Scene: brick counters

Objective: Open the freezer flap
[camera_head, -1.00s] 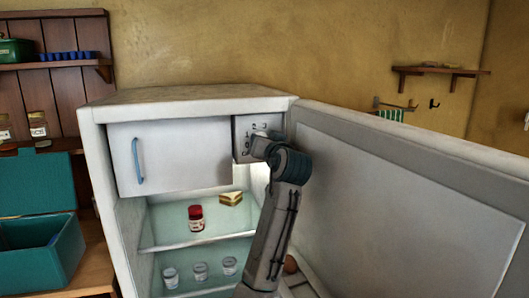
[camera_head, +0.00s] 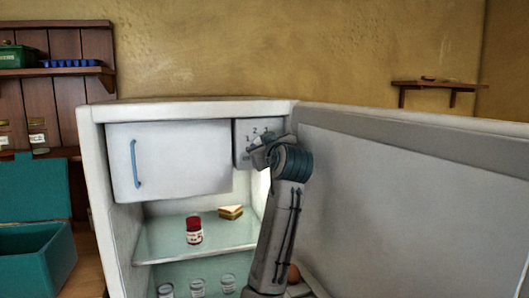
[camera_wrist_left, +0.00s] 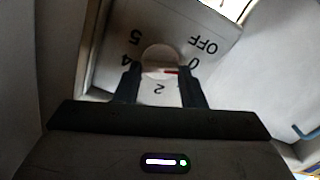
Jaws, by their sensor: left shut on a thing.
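The freezer flap (camera_head: 170,162) is a pale panel at the top left inside the fridge, and it is closed. Its blue upright handle (camera_head: 135,163) is near its left edge; a blue handle (camera_wrist_left: 308,131) also shows at the right edge of the left wrist view. My left gripper (camera_head: 258,152) is at the numbered dial panel (camera_head: 247,130) right of the flap, away from the handle. In the left wrist view its fingers (camera_wrist_left: 160,72) are shut on the round dial knob (camera_wrist_left: 162,56), which has a red pointer. My right gripper is not in view.
The fridge door (camera_head: 420,200) stands open on the right. A red-capped jar (camera_head: 194,230) and a sandwich (camera_head: 231,212) are on the shelf below the flap, with glasses (camera_head: 198,287) lower down. A teal box (camera_head: 35,255) stands at left.

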